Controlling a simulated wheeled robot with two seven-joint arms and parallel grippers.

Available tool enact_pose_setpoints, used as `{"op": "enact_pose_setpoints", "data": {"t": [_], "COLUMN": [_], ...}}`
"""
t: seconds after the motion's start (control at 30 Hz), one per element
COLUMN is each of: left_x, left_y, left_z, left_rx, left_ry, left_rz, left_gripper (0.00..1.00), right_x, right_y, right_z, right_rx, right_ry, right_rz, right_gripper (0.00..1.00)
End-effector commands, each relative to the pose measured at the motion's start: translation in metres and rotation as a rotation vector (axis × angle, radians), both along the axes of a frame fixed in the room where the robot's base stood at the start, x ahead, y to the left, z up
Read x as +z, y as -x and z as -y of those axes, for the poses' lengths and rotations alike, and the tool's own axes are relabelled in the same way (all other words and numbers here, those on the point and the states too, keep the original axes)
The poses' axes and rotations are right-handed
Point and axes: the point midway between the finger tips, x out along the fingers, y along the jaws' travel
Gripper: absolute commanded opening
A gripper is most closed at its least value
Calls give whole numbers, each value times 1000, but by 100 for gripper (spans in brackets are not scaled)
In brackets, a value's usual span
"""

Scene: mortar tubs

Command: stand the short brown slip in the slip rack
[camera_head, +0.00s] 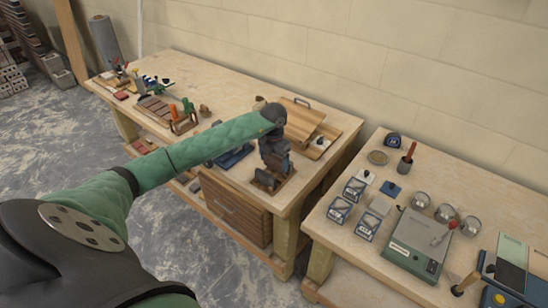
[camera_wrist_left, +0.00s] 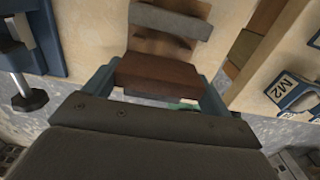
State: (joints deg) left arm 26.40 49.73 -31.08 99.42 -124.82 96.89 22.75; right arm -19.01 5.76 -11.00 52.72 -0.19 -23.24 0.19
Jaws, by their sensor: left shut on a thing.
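My left gripper (camera_head: 268,182) reaches down over the front right corner of the long workbench. In the left wrist view its two blue-grey fingers (camera_wrist_left: 160,92) are shut on the sides of a short brown slip (camera_wrist_left: 158,73). Just beyond the slip is a brown wooden piece with a grey bar across it (camera_wrist_left: 170,20), which may be the slip rack; a brown edge of it shows beside the gripper in the head view (camera_head: 288,187). I cannot tell whether the slip touches it or stands in it. My right gripper is not in view.
A blue clamp-like tool (camera_head: 232,157) lies left of the gripper. Wooden boards (camera_head: 298,115) are behind it. A wooden tool holder (camera_head: 184,124) stands farther left. Across a gap, the right table (camera_head: 320,232) carries blue-labelled boxes (camera_head: 340,209) and a green-grey scale (camera_head: 414,245).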

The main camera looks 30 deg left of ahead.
Motion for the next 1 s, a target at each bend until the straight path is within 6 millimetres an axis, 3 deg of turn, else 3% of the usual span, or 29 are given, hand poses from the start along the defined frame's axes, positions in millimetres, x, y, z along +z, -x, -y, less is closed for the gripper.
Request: {"op": "enact_pose_setpoints", "data": {"t": [0.47,1.0], "left_x": [-1,-3], "left_y": [0,0], "left_z": [0,0], "left_rx": [0,0], "left_ry": [-1,-2], "left_rz": [1,1], "left_gripper": [56,56], "right_x": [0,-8], "right_y": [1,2], "right_z": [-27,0], "right_rx": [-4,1], "right_ry": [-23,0], "right_rz": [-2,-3], "right_gripper": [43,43]}}
